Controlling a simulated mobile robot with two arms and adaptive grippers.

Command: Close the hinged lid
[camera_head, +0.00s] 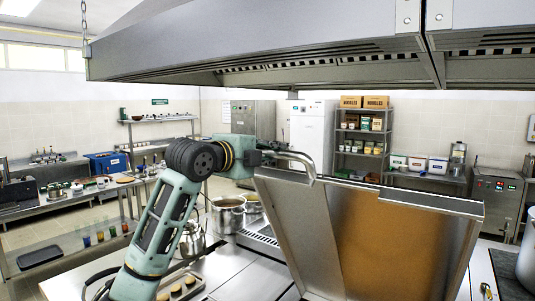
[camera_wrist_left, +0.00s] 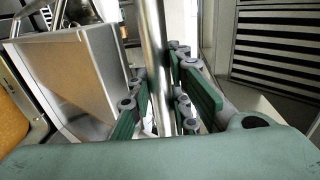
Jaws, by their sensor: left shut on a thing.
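The hinged lid (camera_head: 320,200) is a large steel panel, standing open and tilted up at the right of the head view. Its inner side reflects brown. A curved steel bar handle (camera_head: 305,162) sticks out at its upper left corner. My left gripper (camera_head: 270,155) is at this handle, its fingers small and partly hidden in the head view. In the left wrist view the handle bar (camera_wrist_left: 154,60) runs between the green fingers of the gripper (camera_wrist_left: 160,108), which is shut on it. The lid (camera_wrist_left: 70,75) also shows at the left there. My right gripper is not in view.
A steel hood (camera_head: 260,62) hangs low over the lid. Steel pots (camera_head: 228,216) stand behind my left arm, left of the lid. A tray with several round pieces (camera_head: 182,288) lies near my arm at the front. Shelves (camera_head: 362,140) stand far back.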

